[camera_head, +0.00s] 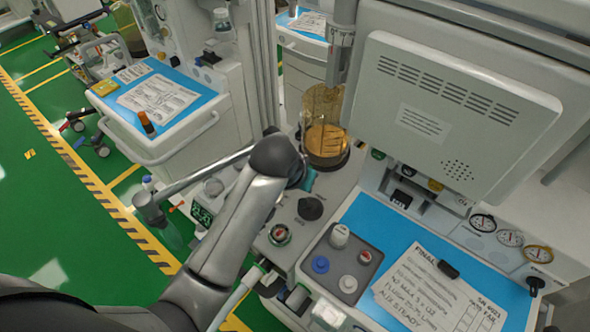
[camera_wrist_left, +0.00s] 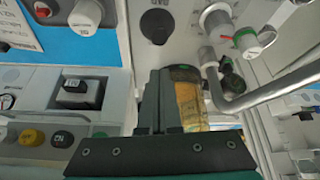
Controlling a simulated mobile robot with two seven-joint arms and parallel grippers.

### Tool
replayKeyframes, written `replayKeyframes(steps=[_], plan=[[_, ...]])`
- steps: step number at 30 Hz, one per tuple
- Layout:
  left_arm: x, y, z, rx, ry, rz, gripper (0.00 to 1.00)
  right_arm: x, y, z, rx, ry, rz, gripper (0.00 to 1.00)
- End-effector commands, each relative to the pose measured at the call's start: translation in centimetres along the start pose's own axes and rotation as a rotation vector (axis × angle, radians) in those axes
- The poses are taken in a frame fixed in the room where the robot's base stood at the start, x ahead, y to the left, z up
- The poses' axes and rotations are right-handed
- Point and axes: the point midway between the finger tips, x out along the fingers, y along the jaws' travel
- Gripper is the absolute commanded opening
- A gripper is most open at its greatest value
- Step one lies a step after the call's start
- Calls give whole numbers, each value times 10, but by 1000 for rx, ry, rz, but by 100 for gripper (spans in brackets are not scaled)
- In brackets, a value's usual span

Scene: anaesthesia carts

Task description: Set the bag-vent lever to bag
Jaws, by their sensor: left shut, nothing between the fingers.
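The bag-vent lever appears to be the black round knob (camera_head: 310,208) on the grey top of the anaesthesia machine, just in front of the amber canister. It also shows as a black knob (camera_wrist_left: 157,26) at the top of the left wrist view, with small lettering beside it that I cannot read surely. Which way the lever is set I cannot tell. My left gripper (camera_wrist_left: 159,75) is shut and empty, its fingertips below the knob in that picture and apart from it. In the head view the gripper is mostly hidden behind my wrist. My right gripper is not in view.
The amber canister (camera_head: 326,140) stands close to my left wrist. A silver pipe (camera_head: 205,174) runs left behind my arm. A red-topped knob (camera_head: 280,234) and a panel with white, blue and red knobs (camera_head: 340,265) lie nearby. A large monitor (camera_head: 450,110) overhangs the right.

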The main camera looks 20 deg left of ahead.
Motion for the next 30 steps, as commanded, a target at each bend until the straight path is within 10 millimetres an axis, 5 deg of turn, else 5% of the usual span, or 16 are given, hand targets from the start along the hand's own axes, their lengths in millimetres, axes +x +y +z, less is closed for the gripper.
replayKeyframes(steps=[9,15,30], plan=[[-62,0,-1,0,3,0,0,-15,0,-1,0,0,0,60],[-85,0,0,0,0,0,0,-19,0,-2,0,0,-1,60],[-82,-8,2,-9,1,-18,0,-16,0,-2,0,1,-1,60]])
